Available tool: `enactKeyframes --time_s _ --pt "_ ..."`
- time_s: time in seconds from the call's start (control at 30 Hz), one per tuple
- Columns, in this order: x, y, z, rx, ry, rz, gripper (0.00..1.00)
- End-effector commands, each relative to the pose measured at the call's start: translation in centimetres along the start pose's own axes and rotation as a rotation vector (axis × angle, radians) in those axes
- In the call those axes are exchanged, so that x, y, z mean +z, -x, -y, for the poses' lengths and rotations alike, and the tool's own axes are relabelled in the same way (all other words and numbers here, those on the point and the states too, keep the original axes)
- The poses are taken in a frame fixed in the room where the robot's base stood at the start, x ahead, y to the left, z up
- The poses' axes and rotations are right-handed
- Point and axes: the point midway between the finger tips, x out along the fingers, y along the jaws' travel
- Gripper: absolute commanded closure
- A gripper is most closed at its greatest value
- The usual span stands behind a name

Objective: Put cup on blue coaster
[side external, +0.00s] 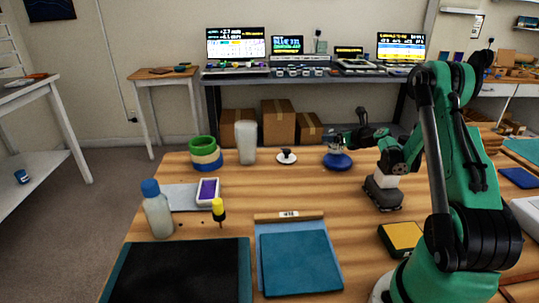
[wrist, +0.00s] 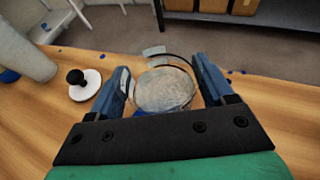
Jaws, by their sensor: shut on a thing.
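The clear cup (wrist: 165,90) sits between the two blue fingers of my gripper (wrist: 160,80) in the wrist view, and the gripper is shut on it. In the side view the cup (side external: 335,149) is small and partly hidden by my gripper (side external: 342,140). The blue coaster (side external: 338,163) lies on the wooden table directly below the cup. A little blue of it shows under the cup in the wrist view. The cup looks upright. I cannot tell whether its base touches the coaster or hangs just above it.
A white disc with a black knob (side external: 287,157) lies left of the coaster, and a tall pale cylinder (side external: 246,142) stands beyond it. Stacked tape rolls (side external: 205,153), a blue-capped bottle (side external: 156,208) and a yellow-topped tool (side external: 218,210) are further left. Bare wood lies in front of the coaster.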

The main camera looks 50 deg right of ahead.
Motion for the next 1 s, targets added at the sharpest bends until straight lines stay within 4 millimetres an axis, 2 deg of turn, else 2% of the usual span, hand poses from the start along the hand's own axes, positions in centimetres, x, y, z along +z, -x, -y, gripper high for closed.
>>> enactKeyframes --time_s 0.1,0.43,0.47,0.53,0.57,0.83,1.0 --pt "-0.6 -0.2 0.0 0.000 0.000 0.000 0.81" --pt "-0.8 -0.3 0.0 0.000 0.000 0.000 0.81" --pt "-0.9 -0.4 0.0 0.000 0.000 0.000 0.23" --pt "-0.9 -0.3 0.0 0.000 0.000 0.000 0.03" --pt "-0.9 -0.3 0.0 0.000 0.000 0.000 0.00" --pt "-0.6 -0.2 0.0 0.000 0.000 0.000 0.00" --pt "-0.6 2.2 0.1 -0.003 -0.001 0.000 0.00"
